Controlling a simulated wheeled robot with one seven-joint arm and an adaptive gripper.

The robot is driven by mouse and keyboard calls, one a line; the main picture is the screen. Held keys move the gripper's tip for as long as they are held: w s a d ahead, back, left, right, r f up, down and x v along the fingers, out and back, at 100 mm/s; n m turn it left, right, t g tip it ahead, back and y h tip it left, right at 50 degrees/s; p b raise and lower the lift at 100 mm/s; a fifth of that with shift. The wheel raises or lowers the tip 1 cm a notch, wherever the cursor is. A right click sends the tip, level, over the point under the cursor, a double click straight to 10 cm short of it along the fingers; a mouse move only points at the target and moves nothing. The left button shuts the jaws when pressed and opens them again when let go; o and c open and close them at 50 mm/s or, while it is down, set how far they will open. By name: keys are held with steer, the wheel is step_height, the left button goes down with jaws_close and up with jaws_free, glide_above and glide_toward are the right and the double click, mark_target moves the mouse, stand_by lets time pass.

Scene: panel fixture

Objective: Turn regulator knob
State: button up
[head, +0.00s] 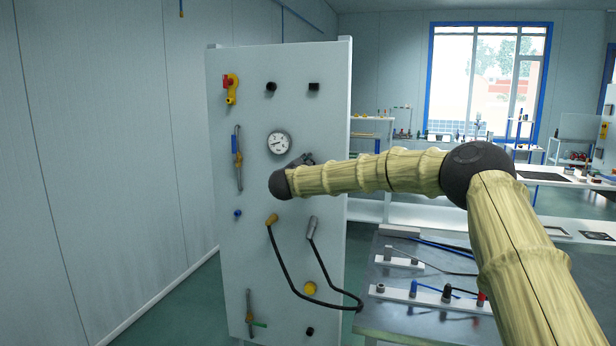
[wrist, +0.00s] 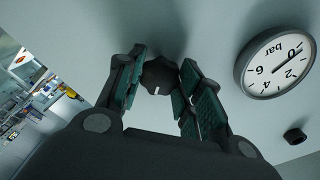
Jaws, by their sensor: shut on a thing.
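The regulator knob (wrist: 160,76) is a dark, ridged knob with a white mark, on the pale panel in the wrist view. My gripper (wrist: 159,88) has its green-padded fingers on both sides of the knob and is shut on it. The round white pressure gauge (wrist: 275,66), marked bar, is to the right of the knob in the wrist view. In the head view the gauge (head: 279,142) sits on the upright panel (head: 225,200), just above my wrist. My arm hides the knob and most of my gripper there.
Around my wrist the panel carries a red-and-yellow switch (head: 231,88), a lever valve (head: 238,158), black knobs and two hose plugs (head: 313,228) with a looping black hose (head: 290,285). A metal table (head: 430,325) with fittings stands at the right.

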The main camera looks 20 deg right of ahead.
steer(key=m+b, duration=0.7)
steer(key=shift+f+m, duration=0.2)
steer(key=shift+m, duration=0.1)
stand_by(0.5)
steer(key=o, duration=1)
steer(key=shift+d, duration=0.1)
steer(key=shift+o, duration=0.2)
steer(key=shift+r, duration=0.1)
steer(key=shift+s, duration=0.1)
steer(key=v, duration=1.1)
steer(key=shift+s+a, duration=0.25)
steer(key=shift+a, duration=0.1)
